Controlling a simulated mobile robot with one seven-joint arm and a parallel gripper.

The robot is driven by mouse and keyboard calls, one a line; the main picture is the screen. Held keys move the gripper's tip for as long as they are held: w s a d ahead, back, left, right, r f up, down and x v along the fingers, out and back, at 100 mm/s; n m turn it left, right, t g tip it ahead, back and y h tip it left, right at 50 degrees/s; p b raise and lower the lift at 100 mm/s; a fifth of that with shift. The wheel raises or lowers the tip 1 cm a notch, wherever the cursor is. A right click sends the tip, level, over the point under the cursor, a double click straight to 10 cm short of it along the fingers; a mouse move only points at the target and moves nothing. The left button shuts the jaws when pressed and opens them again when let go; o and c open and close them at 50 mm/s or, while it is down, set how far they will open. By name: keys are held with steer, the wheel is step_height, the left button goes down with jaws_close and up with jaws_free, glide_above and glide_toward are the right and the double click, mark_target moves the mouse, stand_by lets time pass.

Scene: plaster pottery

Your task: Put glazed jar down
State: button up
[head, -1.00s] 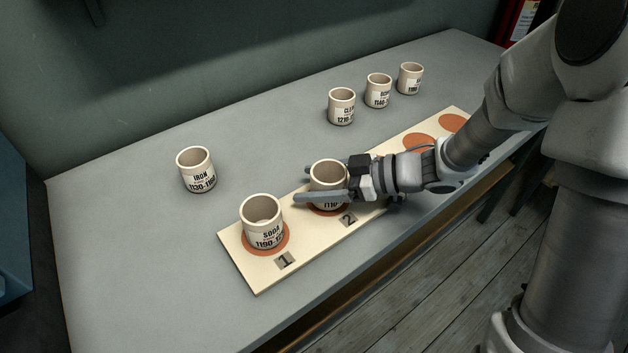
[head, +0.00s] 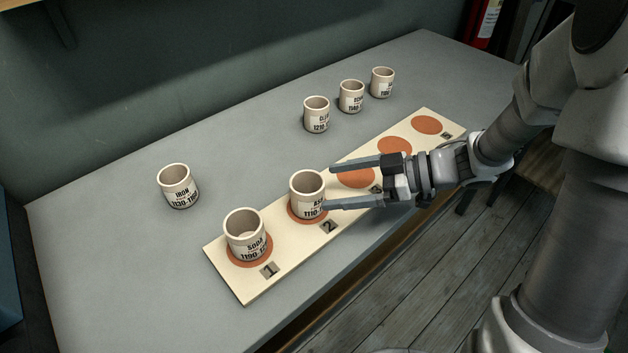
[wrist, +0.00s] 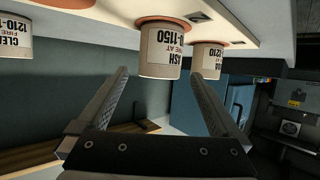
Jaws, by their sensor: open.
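The jar with the ASH label (head: 307,193) stands upright on the orange spot marked 2 of the cream board (head: 240,285). In the wrist view the same ASH jar (wrist: 160,52) is beyond my fingertips. My gripper (head: 330,186) is open and empty, to the right of this jar and apart from it. The SODA jar (head: 245,235) stands on spot 1, and also shows in the wrist view (wrist: 208,60). The other orange spots in view, such as the third (head: 356,177), are bare.
The IRON jar (head: 178,187) stands alone on the grey table (head: 110,250) at left. The CLEAR-looking jar (head: 317,115) and two more, one in the middle (head: 351,97) and one at right (head: 382,82), stand in a row behind the board. The table between is clear.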

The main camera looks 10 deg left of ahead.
steer(key=shift+v, duration=1.2)
steer(key=w+d+r+m+t+h, duration=0.35)
steer(key=w+r+t+h, duration=0.2)
steer(key=w+t, duration=0.35)
steer(key=d+r+m+t+h, duration=0.3)
steer(key=d+r+m+h, duration=0.5)
steer(key=d, duration=0.4)
steer(key=s+d+m+g+h, duration=0.3)
steer(key=s+m, duration=0.1)
steer(key=s, duration=0.6)
steer(key=s+a+f+m+g+y, duration=0.2)
steer(key=s+a, duration=0.3)
steer(key=s, duration=0.7)
steer(key=shift+f+g+y, duration=0.15)
steer(key=shift+g+y, duration=0.4)
steer(key=shift+g, duration=0.35)
